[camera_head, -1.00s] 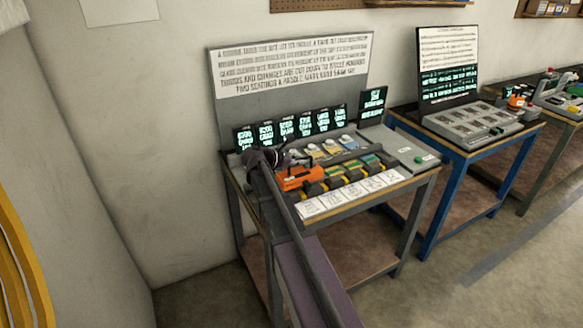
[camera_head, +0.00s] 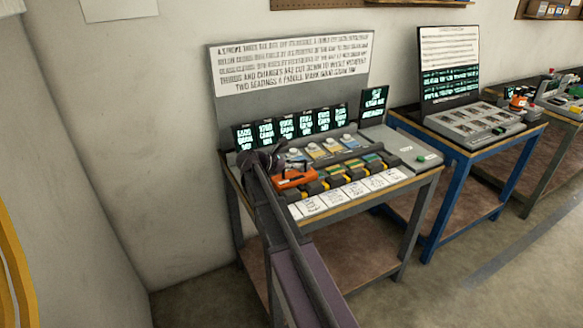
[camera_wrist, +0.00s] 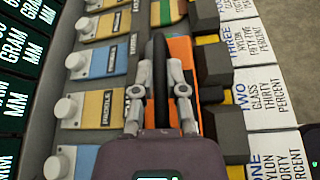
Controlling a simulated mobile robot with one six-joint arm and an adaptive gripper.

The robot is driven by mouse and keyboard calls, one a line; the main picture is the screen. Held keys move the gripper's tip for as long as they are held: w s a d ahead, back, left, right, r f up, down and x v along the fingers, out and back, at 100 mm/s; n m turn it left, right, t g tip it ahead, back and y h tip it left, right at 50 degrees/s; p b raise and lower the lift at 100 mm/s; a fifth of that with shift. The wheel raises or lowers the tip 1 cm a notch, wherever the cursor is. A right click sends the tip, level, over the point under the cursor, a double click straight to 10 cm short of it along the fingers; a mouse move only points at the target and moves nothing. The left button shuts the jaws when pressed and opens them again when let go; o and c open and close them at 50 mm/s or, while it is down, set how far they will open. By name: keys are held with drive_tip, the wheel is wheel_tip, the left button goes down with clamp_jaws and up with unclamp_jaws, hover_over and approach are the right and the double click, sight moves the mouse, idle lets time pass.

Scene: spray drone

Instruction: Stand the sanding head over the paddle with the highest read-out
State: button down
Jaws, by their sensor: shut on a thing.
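The orange sanding head (camera_head: 294,180) is at the left end of the row of dark and yellow paddle stands (camera_head: 338,178) on the grey bench. In the wrist view the sanding head (camera_wrist: 181,62) lies under its black bar (camera_wrist: 160,85). My gripper (camera_wrist: 160,68) is shut on that bar. The sanding head is beside the dark blocks and numbered cards ONE, TWO and THREE; I cannot tell whether it touches what is below. Several green-lit read-outs (camera_head: 293,128) stand behind the bench; their figures are too small to compare.
Plates with white knobs (camera_wrist: 105,65) lie left of my gripper in the wrist view. Numbered white cards (camera_head: 348,192) line the bench front. A taller read-out (camera_head: 374,102) and green button (camera_head: 421,158) are at the right. A blue-framed table (camera_head: 470,140) stands beyond.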

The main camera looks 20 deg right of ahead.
drive_tip(key=c, duration=0.7)
unclamp_jaws()
drive_tip(key=shift+a+r, duration=0.3)
drive_tip(key=shift+a, duration=0.2)
drive_tip(key=p+v, duration=0.4)
drive_tip(key=v, duration=0.7)
drive_tip(key=shift+s, duration=0.1)
drive_tip(key=shift+d, duration=0.1)
drive_tip(key=shift+s+f, duration=0.1)
